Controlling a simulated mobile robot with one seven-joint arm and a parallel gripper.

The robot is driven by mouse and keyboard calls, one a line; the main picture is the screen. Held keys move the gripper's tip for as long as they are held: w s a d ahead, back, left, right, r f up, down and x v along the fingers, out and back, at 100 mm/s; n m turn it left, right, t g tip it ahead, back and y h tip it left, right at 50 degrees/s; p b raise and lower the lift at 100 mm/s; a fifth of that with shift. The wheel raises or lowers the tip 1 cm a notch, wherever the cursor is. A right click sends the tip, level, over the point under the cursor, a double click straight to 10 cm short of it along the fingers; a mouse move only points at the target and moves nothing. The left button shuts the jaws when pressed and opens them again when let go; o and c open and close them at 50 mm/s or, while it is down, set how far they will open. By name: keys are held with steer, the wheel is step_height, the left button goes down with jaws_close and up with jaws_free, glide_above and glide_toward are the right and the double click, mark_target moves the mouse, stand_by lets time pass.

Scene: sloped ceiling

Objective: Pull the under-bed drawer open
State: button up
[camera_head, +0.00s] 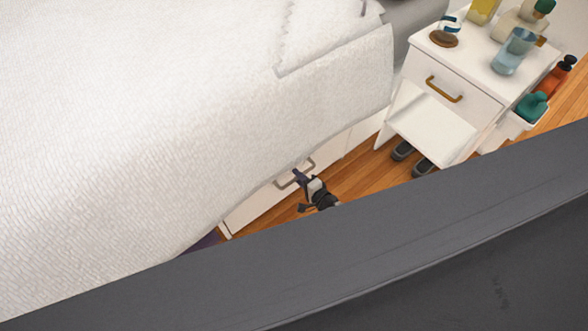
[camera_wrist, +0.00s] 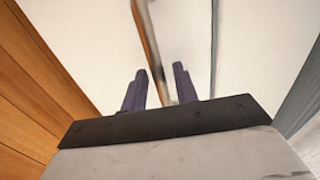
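The under-bed drawer (camera_head: 262,208) has a white front below the hanging edge of the bed's white cover. Its metal handle (camera_head: 283,184) shows beside my gripper (camera_head: 301,179) in the head view. In the wrist view, the handle (camera_wrist: 150,45) runs as a tan bar down between the two purple fingers of my gripper (camera_wrist: 157,78). The fingers stand apart on either side of the bar, with space showing between them. I cannot tell whether either finger touches it. The drawer front looks in line with the bed base; its upper edge is hidden by the cover.
A white nightstand (camera_head: 490,87) with bottles and a glass stands at the upper right. Dark shoes (camera_head: 412,158) are on the wooden floor (camera_head: 372,183) below it. The bed (camera_head: 130,130) fills the left. A wide dark surface covers the lower right of the head view.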

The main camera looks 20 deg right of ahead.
steer(key=shift+w+a, duration=0.15)
steer(key=shift+w, duration=0.2)
jaws_close()
steer(key=shift+s+f, duration=0.1)
stand_by(0.3)
